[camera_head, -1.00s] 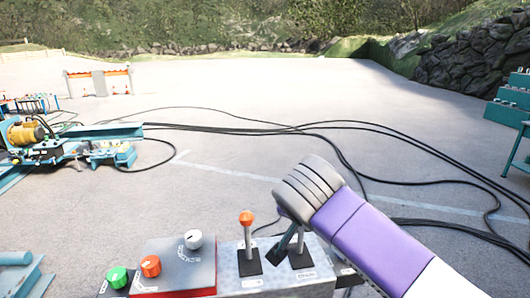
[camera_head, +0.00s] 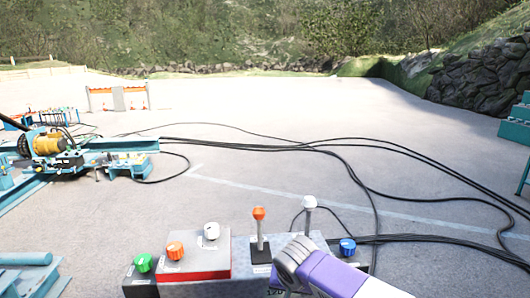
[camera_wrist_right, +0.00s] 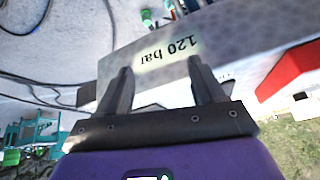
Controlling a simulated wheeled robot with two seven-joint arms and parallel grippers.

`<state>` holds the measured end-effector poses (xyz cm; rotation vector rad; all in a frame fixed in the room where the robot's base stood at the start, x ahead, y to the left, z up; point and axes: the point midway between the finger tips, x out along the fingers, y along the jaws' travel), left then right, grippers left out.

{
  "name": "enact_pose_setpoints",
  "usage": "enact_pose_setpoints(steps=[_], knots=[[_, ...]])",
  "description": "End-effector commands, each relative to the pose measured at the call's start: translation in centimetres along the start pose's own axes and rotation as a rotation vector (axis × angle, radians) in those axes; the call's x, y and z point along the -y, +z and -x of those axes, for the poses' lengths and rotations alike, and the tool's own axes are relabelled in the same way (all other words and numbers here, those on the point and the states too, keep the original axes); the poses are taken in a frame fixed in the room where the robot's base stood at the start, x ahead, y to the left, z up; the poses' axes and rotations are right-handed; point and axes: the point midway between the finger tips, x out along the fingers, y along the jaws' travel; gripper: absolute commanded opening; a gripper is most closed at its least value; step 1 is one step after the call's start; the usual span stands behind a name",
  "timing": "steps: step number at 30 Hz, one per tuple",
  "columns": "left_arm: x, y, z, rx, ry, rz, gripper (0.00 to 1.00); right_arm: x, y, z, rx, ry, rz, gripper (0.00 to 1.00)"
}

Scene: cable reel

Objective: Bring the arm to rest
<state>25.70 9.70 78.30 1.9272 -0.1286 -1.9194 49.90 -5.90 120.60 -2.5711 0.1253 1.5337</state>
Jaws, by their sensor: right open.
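My right arm comes in from the lower right of the head view, with its grey and purple end low in front of the control box. In the right wrist view my right gripper (camera_wrist_right: 160,85) is open, with nothing between its fingers. Behind the fingers is the face of the grey control box (camera_wrist_right: 200,40), marked "120 bar". The box carries an orange-topped lever (camera_head: 259,228) and a white-topped lever (camera_head: 309,215), both upright and clear of the gripper. The fingertips are hidden in the head view. My left gripper is not in view.
A red-based panel (camera_head: 195,258) with an orange and a white knob sits left of the levers, beside a green button (camera_head: 143,263). A blue knob (camera_head: 347,246) is on the right. Black cables (camera_head: 400,150) cross the open ground. Teal machinery (camera_head: 90,155) stands at left.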

Motion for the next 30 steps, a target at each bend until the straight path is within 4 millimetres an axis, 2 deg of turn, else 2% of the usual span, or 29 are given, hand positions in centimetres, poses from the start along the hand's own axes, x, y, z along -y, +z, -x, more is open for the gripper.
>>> enact_pose_setpoints(steps=[1,5,6,8,9,11,12,15,18,22,25,30], knots=[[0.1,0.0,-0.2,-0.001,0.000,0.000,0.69,-0.2,1.8,-3.5,0.058,-0.012,0.025,0.68],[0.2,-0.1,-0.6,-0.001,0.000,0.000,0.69,-0.7,7.2,-11.2,0.191,-0.088,0.078,0.68],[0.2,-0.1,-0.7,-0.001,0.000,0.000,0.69,-1.0,9.1,-13.4,0.230,-0.116,0.085,0.68],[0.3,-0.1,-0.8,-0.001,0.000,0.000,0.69,-1.5,12.3,-16.6,0.287,-0.160,0.087,0.68],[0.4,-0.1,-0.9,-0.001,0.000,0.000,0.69,-2.0,14.7,-18.6,0.323,-0.189,0.081,0.68],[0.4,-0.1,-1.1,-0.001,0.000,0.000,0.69,-3.0,18.4,-21.3,0.373,-0.228,0.062,0.68],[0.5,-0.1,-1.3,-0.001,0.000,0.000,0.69,-3.6,20.9,-22.9,0.399,-0.252,0.043,0.68],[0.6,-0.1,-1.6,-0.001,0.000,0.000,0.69,-5.6,27.5,-25.9,0.454,-0.294,-0.018,0.68],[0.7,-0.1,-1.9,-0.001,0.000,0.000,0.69,-7.6,33.4,-27.5,0.485,-0.301,-0.081,0.68],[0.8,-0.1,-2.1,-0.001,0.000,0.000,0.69,-9.6,38.6,-27.9,0.503,-0.279,-0.134,0.68],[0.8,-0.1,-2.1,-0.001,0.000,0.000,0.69,-10.6,40.6,-27.8,0.508,-0.260,-0.150,0.68],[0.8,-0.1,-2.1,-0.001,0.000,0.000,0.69,-11.0,41.4,-27.7,0.505,-0.251,-0.155,0.68]])
